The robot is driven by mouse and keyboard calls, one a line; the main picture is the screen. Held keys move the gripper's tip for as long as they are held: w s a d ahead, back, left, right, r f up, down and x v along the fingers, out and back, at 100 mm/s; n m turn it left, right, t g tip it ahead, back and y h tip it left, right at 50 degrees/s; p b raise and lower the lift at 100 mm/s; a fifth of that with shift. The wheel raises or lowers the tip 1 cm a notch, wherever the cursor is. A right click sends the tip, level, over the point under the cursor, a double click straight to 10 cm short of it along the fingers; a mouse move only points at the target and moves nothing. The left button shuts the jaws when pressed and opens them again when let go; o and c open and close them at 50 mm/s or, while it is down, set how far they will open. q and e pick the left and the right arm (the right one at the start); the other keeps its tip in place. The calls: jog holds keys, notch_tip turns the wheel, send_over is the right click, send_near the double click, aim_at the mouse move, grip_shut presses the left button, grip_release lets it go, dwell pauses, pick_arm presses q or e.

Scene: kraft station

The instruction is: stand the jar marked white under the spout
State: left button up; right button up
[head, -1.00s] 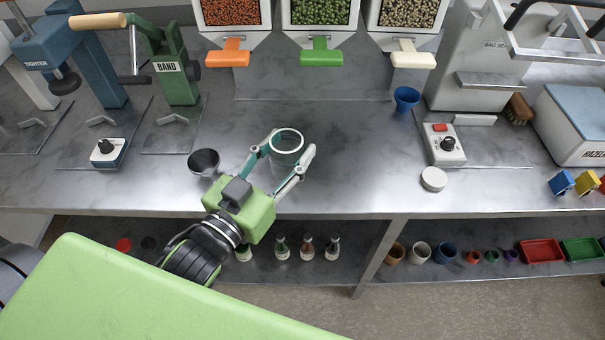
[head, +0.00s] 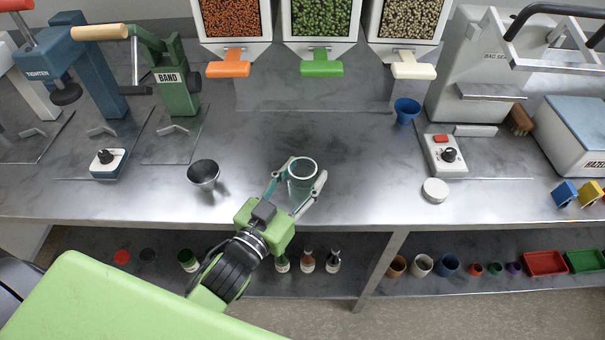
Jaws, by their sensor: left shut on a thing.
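A clear glass jar (head: 303,185) with a pale rim is upright over the middle of the counter, near its front. My left gripper (head: 297,186) is shut around it, one finger on each side. I cannot tell whether the jar's base touches the counter, and no marking on it can be read. Three spouts stick out at the back under the dispensers: an orange one (head: 228,69), a green one (head: 321,69) and a cream-white one (head: 413,71). The jar is in front of the green spout, well short of it. My right gripper is not in view.
A dark metal cup (head: 203,174) stands left of the jar. A blue cup (head: 406,110) is at the back right. A white round lid (head: 434,190) and a control box (head: 445,155) are to the right. The counter between jar and spouts is clear.

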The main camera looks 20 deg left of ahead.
pick_arm(q)
jog(key=shift+f, duration=0.2)
jog(key=o, duration=1.2)
jog(key=shift+s+r, duration=0.1)
jog(key=shift+r, duration=0.1)
